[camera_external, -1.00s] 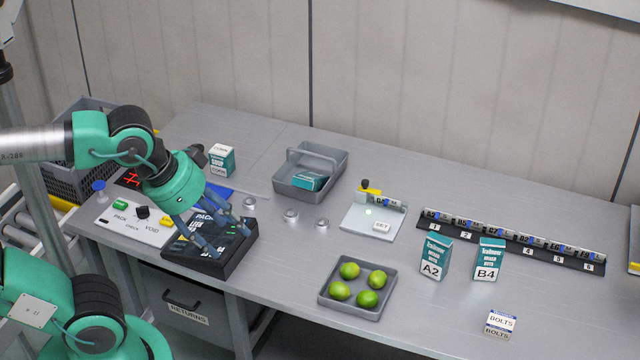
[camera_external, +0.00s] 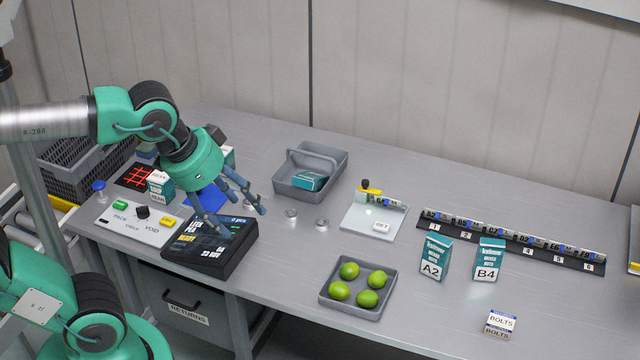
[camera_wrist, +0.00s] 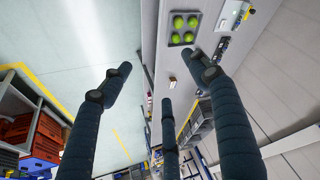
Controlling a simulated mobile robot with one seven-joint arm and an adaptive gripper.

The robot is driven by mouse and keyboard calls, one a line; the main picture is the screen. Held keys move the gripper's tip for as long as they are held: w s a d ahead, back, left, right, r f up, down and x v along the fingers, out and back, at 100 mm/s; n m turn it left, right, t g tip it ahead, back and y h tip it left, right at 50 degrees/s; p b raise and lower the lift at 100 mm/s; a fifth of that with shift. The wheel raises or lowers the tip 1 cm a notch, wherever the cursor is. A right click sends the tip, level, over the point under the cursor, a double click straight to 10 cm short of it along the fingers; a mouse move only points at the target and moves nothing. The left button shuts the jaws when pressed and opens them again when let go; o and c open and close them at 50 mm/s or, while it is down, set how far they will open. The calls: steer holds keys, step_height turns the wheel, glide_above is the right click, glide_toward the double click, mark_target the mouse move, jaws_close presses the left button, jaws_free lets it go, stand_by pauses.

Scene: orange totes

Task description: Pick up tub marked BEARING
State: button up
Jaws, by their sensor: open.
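I cannot read BEARING on any label. A small white and dark tub (camera_external: 501,324) at the table's front right reads BOLTS. A white and teal carton (camera_external: 158,187) stands beside the control panel at the left; its small label is not clearly legible. My gripper (camera_external: 243,218) is open and empty, above the black display box at the left of the table. In the wrist view its dark fingers (camera_wrist: 162,76) are spread, with nothing between them. A small pale item (camera_wrist: 172,83) shows beyond them, too small to read. Another carton behind my gripper is mostly hidden.
Limes sit in a grey tray (camera_external: 323,292). A grey handled basket (camera_external: 290,185) holds a teal carton. Cartons A2 (camera_external: 434,258) and B4 (camera_external: 488,259), a scale (camera_external: 360,222) and a numbered rack (camera_external: 570,259) stand at the right. Small metal discs (camera_external: 291,214) lie near my gripper.

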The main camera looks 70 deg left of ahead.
steer(key=w+a+r+g+y+p, duration=0.1)
steer(key=w+a+r, duration=0.1)
steer(key=w+a, duration=0.65)
steer(key=w+a+r+g+p, duration=0.1)
steer(key=w+a+r, duration=0.2)
steer(key=w+a, duration=0.55)
steer(key=w+a+f+m+g+p, duration=0.1)
steer(key=w+a+f, duration=0.15)
steer(key=a, duration=0.95)
steer(key=w+a+f+p, duration=0.15)
steer(key=a+f, duration=0.25)
steer(key=a, duration=0.7)
steer(key=w+a+f+m+g, duration=0.1)
steer(key=w+a+f, duration=0.2)
steer(key=a, duration=0.9)
steer(key=s+a+f+p, duration=0.1)
steer(key=s+a+f, duration=0.5)
steer(key=a+f, duration=0.2)
steer(key=s+a+f+g+h+p, duration=0.1)
steer(key=s+a+f, duration=0.5)
steer(key=a, duration=0.7)
steer(key=s+a+f, duration=0.6)
steer(key=a+f, duration=0.4)
steer(key=a, duration=0.1)
steer(key=shift+a+m+p, duration=0.15)
steer(key=shift+m+p, duration=0.25)
steer(key=shift+f, duration=0.15)
steer(key=shift+f, duration=4.2)
